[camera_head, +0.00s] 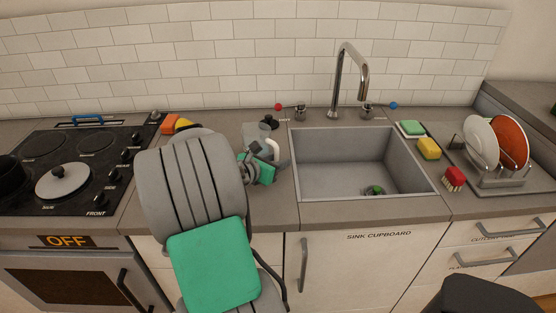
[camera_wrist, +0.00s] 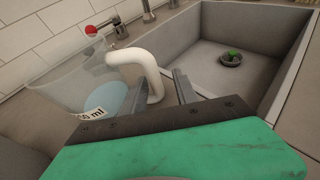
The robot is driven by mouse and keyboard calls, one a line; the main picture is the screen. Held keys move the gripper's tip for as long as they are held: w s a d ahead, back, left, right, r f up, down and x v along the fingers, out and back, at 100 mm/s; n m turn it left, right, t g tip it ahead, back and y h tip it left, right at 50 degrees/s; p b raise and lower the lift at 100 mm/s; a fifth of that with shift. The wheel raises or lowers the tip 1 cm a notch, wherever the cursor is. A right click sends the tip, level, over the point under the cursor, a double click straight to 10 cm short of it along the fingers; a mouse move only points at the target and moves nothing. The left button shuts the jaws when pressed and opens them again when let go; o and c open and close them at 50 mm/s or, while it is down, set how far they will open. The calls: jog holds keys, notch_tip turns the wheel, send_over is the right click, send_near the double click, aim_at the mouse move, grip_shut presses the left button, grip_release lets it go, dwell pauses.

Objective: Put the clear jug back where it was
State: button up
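The clear jug (camera_head: 252,131) stands on the counter just left of the sink, partly hidden by my gripper (camera_head: 264,158). In the wrist view the clear jug (camera_wrist: 62,82) fills the left side, with a white curved handle (camera_wrist: 147,66), a label ending in "ml" and a pale blue round patch low inside. A grey finger of my gripper (camera_wrist: 178,92) is close to the right of the handle's lower end.
The empty-looking sink (camera_head: 350,170) with a tall tap (camera_head: 362,80) lies to the right. Sponges (camera_head: 428,148), a red brush (camera_head: 453,178) and a dish rack (camera_head: 500,178) with plates stand right of the sink.

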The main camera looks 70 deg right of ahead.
jog(key=shift+r, duration=0.2)
jog(key=v, duration=1.2)
jog(key=shift+f+p, duration=0.1)
jog(key=shift+p, duration=0.2)
jog(key=shift+w+a, duration=0.1)
